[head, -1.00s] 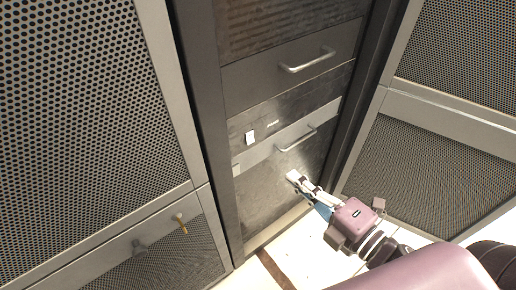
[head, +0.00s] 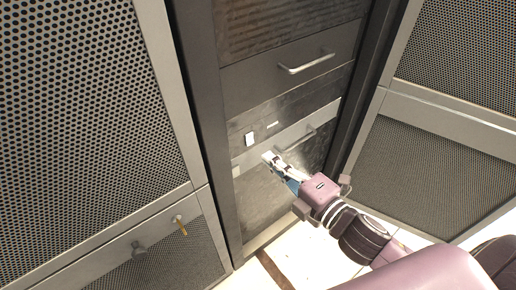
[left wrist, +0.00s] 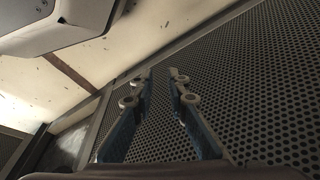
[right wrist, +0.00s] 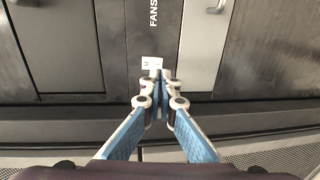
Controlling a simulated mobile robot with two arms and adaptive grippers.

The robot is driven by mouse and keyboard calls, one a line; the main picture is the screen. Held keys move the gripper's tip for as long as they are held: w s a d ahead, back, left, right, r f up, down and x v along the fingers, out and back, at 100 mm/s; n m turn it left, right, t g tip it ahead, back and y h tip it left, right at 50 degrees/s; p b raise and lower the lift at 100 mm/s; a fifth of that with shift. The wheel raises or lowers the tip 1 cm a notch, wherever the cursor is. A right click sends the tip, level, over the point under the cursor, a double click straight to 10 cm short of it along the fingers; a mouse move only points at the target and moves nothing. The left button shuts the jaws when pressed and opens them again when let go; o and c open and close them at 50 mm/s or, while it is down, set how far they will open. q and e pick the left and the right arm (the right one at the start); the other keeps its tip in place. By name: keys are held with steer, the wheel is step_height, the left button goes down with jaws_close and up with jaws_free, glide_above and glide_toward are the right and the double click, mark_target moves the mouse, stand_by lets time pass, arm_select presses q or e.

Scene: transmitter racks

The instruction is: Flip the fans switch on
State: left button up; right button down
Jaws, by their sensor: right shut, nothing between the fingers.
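The fans switch (head: 249,139) is a small white rocker on a dark rack panel, beside a small white label (head: 272,125). In the right wrist view the switch (right wrist: 152,63) lies just beyond my fingertips, and the label (right wrist: 153,12) reads FANS. My right gripper (head: 269,157) is shut and empty, below and right of the switch in the head view. In the right wrist view its closed tips (right wrist: 158,76) slightly overlap the switch's lower edge; I cannot tell whether they touch. My left gripper (left wrist: 161,74) is open and empty, seen only in the left wrist view.
A drawer handle (head: 307,62) sticks out above the switch panel. Another handle (head: 312,136) is just right of my right gripper.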

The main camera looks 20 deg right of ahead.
mark_target(251, 144)
steer(key=x, duration=0.3)
steer(key=shift+w, duration=0.2)
steer(key=shift+x, duration=0.95)
arm_select(q)
steer(key=shift+w+r, duration=0.15)
steer(key=shift+r, duration=0.25)
arm_select(e)
steer(key=shift+w+a, duration=0.1)
steer(key=shift+a, duration=0.05)
arm_select(q)
steer(key=shift+s+f, duration=0.15)
steer(key=shift+s, duration=0.1)
arm_select(e)
steer(key=shift+f, duration=0.1)
steer(key=shift+w+f+t+b, duration=0.2)
steer(key=shift+w+t+b, duration=0.1)
steer(key=shift+b, duration=0.55)
steer(key=shift+s+r, duration=0.1)
steer(key=shift+r, duration=0.05)
arm_select(q)
steer(key=r, duration=0.1)
steer(key=w+r, duration=0.1)
steer(key=r, duration=0.2)
steer(key=shift+w+r, duration=0.25)
steer(key=shift+r, duration=0.05)
steer(key=shift+s+f, duration=0.1)
